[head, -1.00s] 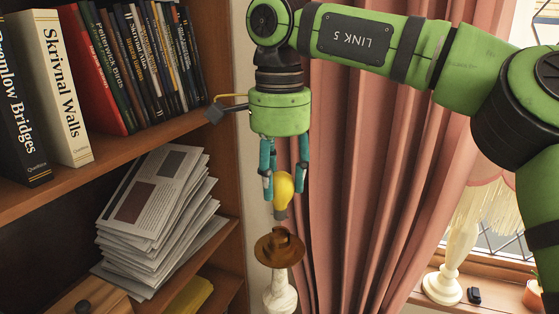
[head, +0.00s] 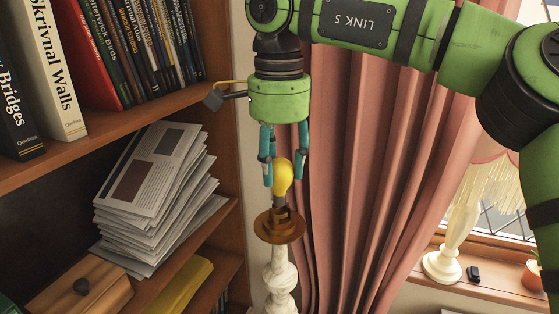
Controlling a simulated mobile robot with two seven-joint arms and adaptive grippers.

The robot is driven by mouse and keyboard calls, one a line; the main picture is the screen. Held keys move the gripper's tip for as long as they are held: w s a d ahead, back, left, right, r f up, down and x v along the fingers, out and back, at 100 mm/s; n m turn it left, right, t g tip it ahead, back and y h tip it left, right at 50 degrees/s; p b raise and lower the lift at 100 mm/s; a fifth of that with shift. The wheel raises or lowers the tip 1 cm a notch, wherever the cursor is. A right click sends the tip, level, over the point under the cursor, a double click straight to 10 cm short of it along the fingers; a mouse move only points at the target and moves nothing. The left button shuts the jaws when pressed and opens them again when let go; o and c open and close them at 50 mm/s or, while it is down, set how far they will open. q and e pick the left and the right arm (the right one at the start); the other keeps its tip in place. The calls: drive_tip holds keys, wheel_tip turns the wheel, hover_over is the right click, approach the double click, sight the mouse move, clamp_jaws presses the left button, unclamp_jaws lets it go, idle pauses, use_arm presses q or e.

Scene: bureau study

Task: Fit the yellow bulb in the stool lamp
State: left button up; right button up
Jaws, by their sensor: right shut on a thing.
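The yellow bulb (head: 283,176) is upright, glass end up, with its grey base pointing down. My right gripper (head: 285,181) points straight down and is shut on the bulb, with a teal finger on either side. Directly below is the stool lamp (head: 279,262), a turned cream post with a brown, round, dish-like top holding a dark socket. The bulb's base is at the socket's mouth. I cannot tell whether it is in the socket or just above it. My left gripper is out of view.
A wooden bookcase (head: 120,136) with books and a stack of papers (head: 157,192) stands close on the left. A pink curtain (head: 365,170) hangs behind the lamp. On the windowsill at the right are another lamp (head: 443,262) and a small pot (head: 533,275).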

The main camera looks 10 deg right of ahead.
drive_tip(key=shift+f, duration=0.3)
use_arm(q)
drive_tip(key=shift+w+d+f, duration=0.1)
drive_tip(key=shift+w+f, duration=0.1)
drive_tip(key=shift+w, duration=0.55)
use_arm(e)
drive_tip(key=shift+f, duration=0.1)
use_arm(q)
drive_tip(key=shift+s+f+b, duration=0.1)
drive_tip(key=shift+b, duration=0.25)
use_arm(e)
drive_tip(key=shift+f, duration=0.15)
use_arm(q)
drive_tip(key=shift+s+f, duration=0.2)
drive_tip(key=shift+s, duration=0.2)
use_arm(e)
drive_tip(key=shift+f, duration=0.25)
use_arm(q)
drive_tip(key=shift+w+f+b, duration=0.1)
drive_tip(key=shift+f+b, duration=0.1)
drive_tip(key=shift+b, duration=0.15)
use_arm(e)
drive_tip(key=shift+f, duration=0.55)
drive_tip(key=shift+m, duration=0.8)
